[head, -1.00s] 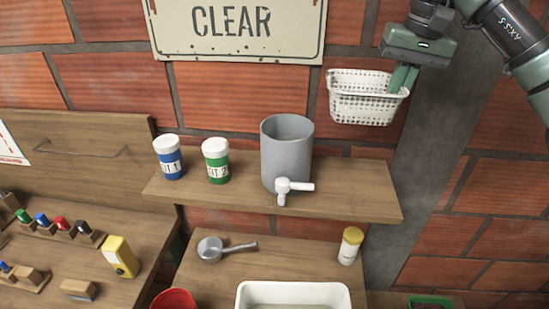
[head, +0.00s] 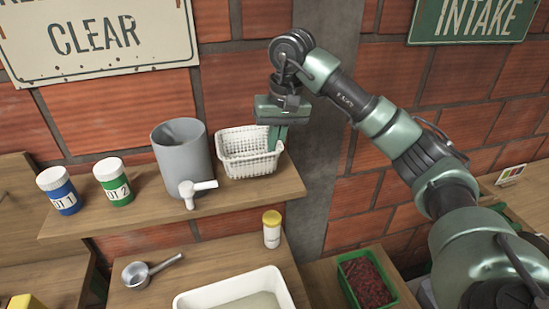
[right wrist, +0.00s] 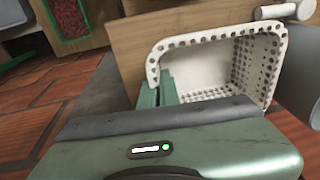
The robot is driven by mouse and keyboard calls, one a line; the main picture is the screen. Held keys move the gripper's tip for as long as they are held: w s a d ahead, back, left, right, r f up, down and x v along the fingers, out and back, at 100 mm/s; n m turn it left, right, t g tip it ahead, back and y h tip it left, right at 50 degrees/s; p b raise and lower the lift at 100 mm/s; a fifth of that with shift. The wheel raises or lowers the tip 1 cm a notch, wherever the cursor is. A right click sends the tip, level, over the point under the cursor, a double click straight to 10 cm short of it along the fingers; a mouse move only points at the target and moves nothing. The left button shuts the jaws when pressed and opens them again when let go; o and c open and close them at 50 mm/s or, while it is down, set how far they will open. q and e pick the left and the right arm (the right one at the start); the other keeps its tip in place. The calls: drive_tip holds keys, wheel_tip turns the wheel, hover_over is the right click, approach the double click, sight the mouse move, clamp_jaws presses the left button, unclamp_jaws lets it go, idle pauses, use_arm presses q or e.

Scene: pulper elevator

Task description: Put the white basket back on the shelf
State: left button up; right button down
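The white basket (head: 247,154), a perforated open box, is upright at the right end of the wooden shelf (head: 240,197), right of the grey container. Its base is at or just above the board; I cannot tell if it touches. My right gripper (head: 277,140) points down at the basket's right side, its fingers shut on the wall there. In the right wrist view the green fingers (right wrist: 157,92) close over the rim of the basket (right wrist: 215,95), which looks empty. My left gripper is not in view.
The grey container (head: 182,155) with a white tap stands just left of the basket. A green-labelled jar (head: 116,182) and a blue-labelled jar (head: 58,191) stand farther left. Below are a yellow-capped bottle (head: 271,229), a white tub (head: 190,303) and a green tray (head: 342,267).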

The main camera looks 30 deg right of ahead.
drive_tip(key=shift+f, duration=0.35)
wheel_tip(320, 180, down, 2)
drive_tip(key=shift+f+p, duration=0.2)
drive_tip(key=shift+p, duration=0.4)
drive_tip(key=shift+w+f, duration=0.1)
drive_tip(key=shift+f, duration=0.45)
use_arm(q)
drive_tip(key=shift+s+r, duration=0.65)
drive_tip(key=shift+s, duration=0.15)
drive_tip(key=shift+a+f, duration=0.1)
use_arm(e)
drive_tip(key=shift+f, duration=0.1)
drive_tip(key=c, duration=1.7)
unclamp_jaws()
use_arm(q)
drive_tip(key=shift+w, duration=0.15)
